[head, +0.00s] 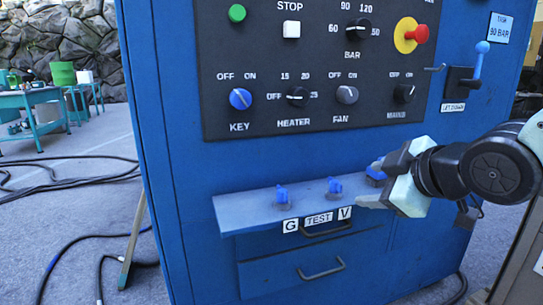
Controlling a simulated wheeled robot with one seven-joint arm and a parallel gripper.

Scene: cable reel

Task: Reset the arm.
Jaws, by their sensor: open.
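My gripper (370,183) is at the right end of a small shelf on the blue cabinet (183,215). Its jaws point left and stand apart. A blue piece (376,174) shows close to the upper finger; I cannot tell whether they touch. My dark and pale green arm (490,170) comes in from the right edge, in front of the cabinet's lower right part.
The shelf (240,210) juts out with two blue fittings (283,196) (334,187) above G and V labels. Above it is a black panel (320,130) with knobs. A blue-handled lever (479,62) sticks out at upper right. Drawers lie below. Cables (75,183) cross the floor at left.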

